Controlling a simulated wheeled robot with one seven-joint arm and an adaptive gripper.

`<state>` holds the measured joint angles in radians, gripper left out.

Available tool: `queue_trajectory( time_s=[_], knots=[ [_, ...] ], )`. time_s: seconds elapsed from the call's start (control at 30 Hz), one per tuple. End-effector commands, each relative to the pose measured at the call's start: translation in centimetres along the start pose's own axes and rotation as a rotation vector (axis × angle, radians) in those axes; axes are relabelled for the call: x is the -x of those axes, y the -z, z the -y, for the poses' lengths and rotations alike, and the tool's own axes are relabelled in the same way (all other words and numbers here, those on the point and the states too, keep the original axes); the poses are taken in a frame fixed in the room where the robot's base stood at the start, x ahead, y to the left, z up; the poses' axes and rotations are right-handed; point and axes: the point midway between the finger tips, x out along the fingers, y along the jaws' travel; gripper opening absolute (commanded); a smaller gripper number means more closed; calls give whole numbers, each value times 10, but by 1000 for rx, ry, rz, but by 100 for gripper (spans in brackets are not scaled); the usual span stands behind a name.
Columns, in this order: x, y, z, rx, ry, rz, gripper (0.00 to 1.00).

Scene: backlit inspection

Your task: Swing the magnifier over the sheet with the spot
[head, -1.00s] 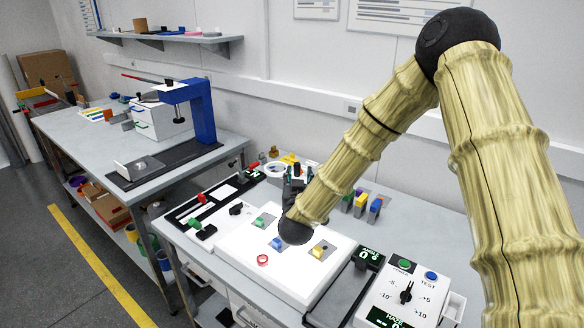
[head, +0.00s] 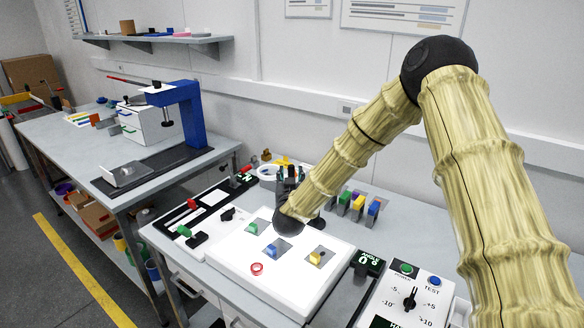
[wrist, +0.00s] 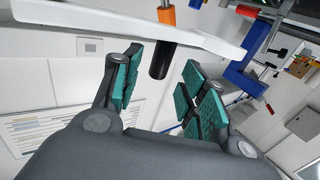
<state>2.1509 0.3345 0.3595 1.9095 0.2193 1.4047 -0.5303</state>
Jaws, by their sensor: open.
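The white light panel (head: 228,262) lies on the near bench. Small grey sheets on it carry a green clip (head: 252,228), a blue clip (head: 272,250) and a yellow clip (head: 315,258); I cannot make out a spot on any. A white ring (head: 268,170), apparently the magnifier's head, stands behind the panel, partly hidden by my gripper (head: 287,183). In the wrist view my gripper (wrist: 162,88) is open, with teal pads. A white bar (wrist: 130,28), apparently the magnifier's arm, crosses beyond the fingers. A black handle (wrist: 159,64) hangs from it between them; contact is unclear.
A control box (head: 408,295) is at the right, a black-and-white fixture (head: 205,212) at the left. A blue stand (head: 190,115) is on the far bench.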

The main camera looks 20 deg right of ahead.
Motion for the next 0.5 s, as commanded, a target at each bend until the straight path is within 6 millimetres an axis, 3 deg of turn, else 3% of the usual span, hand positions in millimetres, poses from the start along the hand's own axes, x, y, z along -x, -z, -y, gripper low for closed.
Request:
queue_trajectory(
  time_s=[0.23, 0.5],
  knots=[
    [-33, 2, -1, -1, -3, -1, 42],
    [-45, 0, -2, 0, -2, 0, 42]
  ],
)
